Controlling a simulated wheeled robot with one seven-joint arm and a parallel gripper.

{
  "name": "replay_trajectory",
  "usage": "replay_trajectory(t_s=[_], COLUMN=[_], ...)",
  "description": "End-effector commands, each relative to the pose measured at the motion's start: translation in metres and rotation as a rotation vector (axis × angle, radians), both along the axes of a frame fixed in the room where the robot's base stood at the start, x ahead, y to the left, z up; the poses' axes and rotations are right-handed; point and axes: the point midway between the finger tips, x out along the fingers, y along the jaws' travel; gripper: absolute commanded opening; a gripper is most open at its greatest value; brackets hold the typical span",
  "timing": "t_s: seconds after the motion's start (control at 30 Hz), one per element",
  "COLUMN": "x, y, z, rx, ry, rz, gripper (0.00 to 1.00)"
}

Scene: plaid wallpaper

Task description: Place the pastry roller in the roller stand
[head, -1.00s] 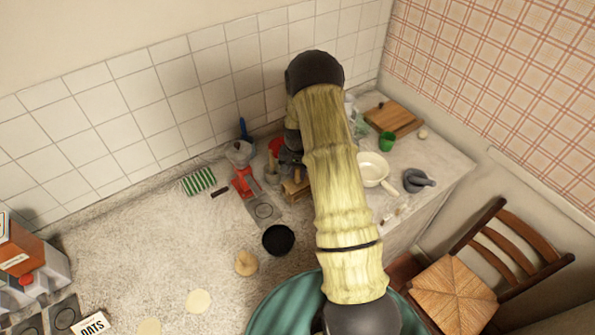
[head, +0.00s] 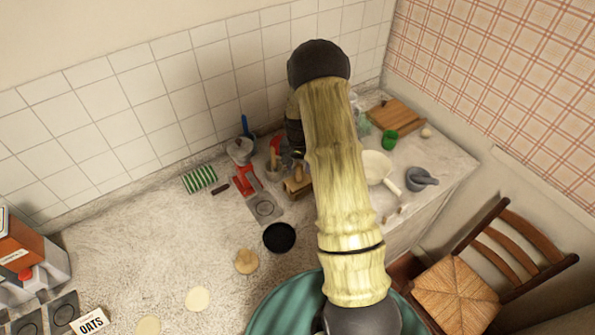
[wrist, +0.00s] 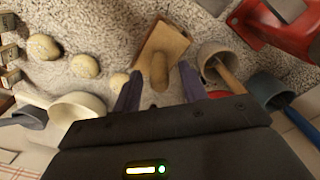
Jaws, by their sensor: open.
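A light wooden block, which looks like the roller stand (wrist: 178,38), sits on the counter; it also shows in the head view (head: 301,188). A rounded wooden piece, which looks like the pastry roller's handle (wrist: 158,72), rises from the block toward the wrist camera. Its lower part is hidden, so I cannot tell how deep it sits. My gripper (wrist: 160,80) is open, its two dark fingers on either side of the handle with gaps visible. In the head view, my arm hides most of the gripper.
A utensil crock (wrist: 213,62) stands close to the right finger in the wrist view, beside a blue-handled pot (wrist: 266,90) and a red device (wrist: 280,22). A cream pan (head: 376,167) is right of my arm.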

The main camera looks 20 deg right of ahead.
Motion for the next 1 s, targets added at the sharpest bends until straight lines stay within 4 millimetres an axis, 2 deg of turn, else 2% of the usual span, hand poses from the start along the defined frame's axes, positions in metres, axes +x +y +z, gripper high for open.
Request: replay_trajectory(t_s=[0.53,0.7,1.0], x=[0.001,0.000,0.000], y=[0.002,0.003,0.003], z=[0.084,0.095,0.095], rx=[-0.001,0.000,0.000], ry=[-0.003,0.000,0.000], rz=[0.004,0.004,0.004], gripper=[0.43,0.43,0.43])
